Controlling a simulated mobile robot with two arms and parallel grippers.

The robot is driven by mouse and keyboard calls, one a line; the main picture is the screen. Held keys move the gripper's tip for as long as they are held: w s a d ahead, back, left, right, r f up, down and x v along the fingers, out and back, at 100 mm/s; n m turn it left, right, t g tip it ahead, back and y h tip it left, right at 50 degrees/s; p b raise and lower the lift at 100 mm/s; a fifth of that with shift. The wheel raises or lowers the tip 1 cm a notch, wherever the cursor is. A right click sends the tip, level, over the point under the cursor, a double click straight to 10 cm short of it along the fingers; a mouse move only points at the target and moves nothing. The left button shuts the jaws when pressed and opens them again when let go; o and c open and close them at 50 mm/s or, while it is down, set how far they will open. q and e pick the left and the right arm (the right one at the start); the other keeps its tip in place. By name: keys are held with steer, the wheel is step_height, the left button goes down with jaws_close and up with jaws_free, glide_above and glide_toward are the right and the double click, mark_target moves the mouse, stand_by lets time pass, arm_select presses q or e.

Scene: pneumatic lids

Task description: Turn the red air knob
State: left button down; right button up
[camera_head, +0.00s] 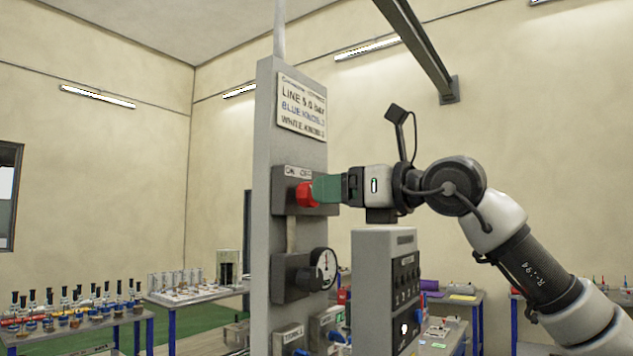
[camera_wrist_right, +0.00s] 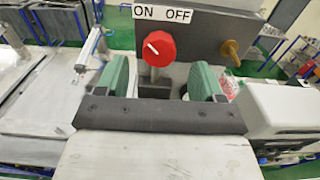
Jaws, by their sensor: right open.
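The red air knob (camera_head: 305,195) sits on a dark grey valve block (camera_head: 325,208) on the tall grey panel (camera_head: 264,150). In the right wrist view the red knob (camera_wrist_right: 159,49) shows a white pointer mark aimed up and left, under an ON OFF label (camera_wrist_right: 162,13). My right gripper (camera_head: 318,188) comes in from the right, level with the knob. Its green fingers stand apart in the right wrist view (camera_wrist_right: 158,80), with the knob between and just beyond them. I cannot tell whether they touch it. My left gripper is not in view.
A pressure gauge (camera_head: 323,268) is below the valve block, with blue knobs lower down. A grey control box (camera_head: 372,290) stands close under my right gripper. A brass fitting (camera_wrist_right: 231,50) sticks out beside the red knob. Benches with bottles (camera_head: 75,312) stand at left.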

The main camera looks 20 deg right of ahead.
mark_target(309, 195)
steer(key=p+x, duration=0.1)
steer(key=x, duration=0.3)
steer(key=shift+a, duration=0.1)
steer(key=shift+w, duration=0.1)
steer(key=shift+c, duration=0.6)
steer(key=c, duration=0.8)
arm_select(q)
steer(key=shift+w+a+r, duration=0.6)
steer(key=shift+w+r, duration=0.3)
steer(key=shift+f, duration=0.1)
